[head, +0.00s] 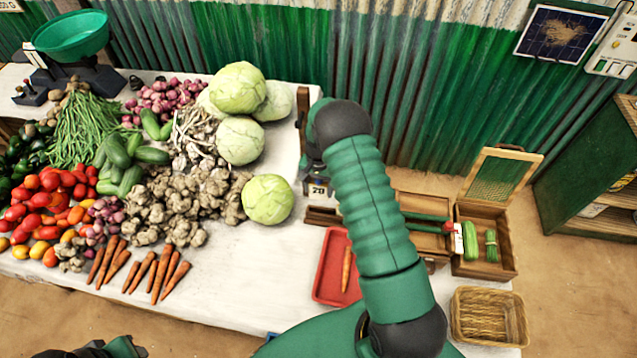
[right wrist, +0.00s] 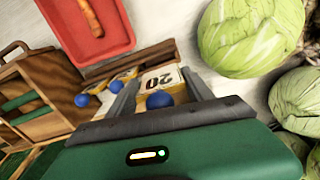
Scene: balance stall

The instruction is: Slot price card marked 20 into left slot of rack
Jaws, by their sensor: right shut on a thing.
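The price card marked 20 (right wrist: 158,79) is white and yellow with a blue knob. It is between the fingers of my right gripper (right wrist: 160,88), which is shut on it. The card also shows in the head view (head: 319,189), upright just behind the brown wooden rack (head: 322,216). In the right wrist view the rack (right wrist: 128,58) is a dark brown bar beyond the card. I cannot tell whether card and rack touch. The arm hides the rack's right part in the head view. My left gripper cannot be made out; only a bit of my left arm shows.
Two other yellow cards with blue knobs (right wrist: 82,100) are left of the held card. A red tray (head: 330,283) with a carrot lies in front of the rack. Cabbages (head: 268,200) lie close on the left. Wooden boxes (head: 488,261) and a wicker basket (head: 488,318) stand right.

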